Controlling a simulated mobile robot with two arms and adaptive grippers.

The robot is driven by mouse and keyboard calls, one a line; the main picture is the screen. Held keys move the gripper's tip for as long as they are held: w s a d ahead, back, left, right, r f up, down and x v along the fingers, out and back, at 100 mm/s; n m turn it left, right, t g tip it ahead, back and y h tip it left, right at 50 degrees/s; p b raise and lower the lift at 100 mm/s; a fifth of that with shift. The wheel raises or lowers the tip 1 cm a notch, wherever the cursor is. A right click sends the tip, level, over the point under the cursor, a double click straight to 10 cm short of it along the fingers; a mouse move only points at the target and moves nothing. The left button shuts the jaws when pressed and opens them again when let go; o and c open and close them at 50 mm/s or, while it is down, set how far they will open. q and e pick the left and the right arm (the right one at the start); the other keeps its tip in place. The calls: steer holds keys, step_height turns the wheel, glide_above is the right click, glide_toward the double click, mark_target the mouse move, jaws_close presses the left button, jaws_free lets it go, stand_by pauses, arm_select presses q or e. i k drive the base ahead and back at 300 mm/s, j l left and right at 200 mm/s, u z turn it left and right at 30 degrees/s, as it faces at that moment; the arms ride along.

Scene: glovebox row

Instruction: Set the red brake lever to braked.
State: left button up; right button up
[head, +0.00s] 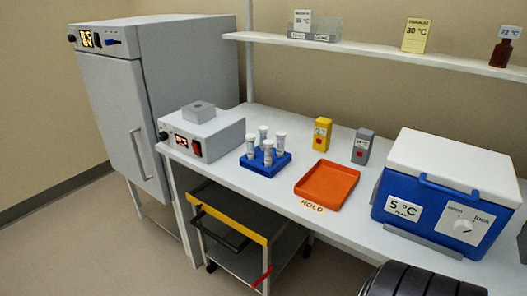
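The red brake lever (262,276) is on the lower front right corner post of a grey cart (285,256) under the bench. The lever is small in the head view and slants up to the right. I cannot read any brake marking beside it. The cart has a yellow bar (228,217) along its top front edge and a black handle (222,233) below it. Neither of my grippers shows in the head view.
The white bench (285,196) overhangs the cart and holds a blue cooler (445,190), an orange tray (327,180), a blue tube rack (265,162) and a grey device (202,134). A tall grey cabinet (112,125) stands left. Floor (90,250) left of the cart is clear.

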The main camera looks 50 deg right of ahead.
mark_target(254, 285)
steer(key=z, duration=1.45)
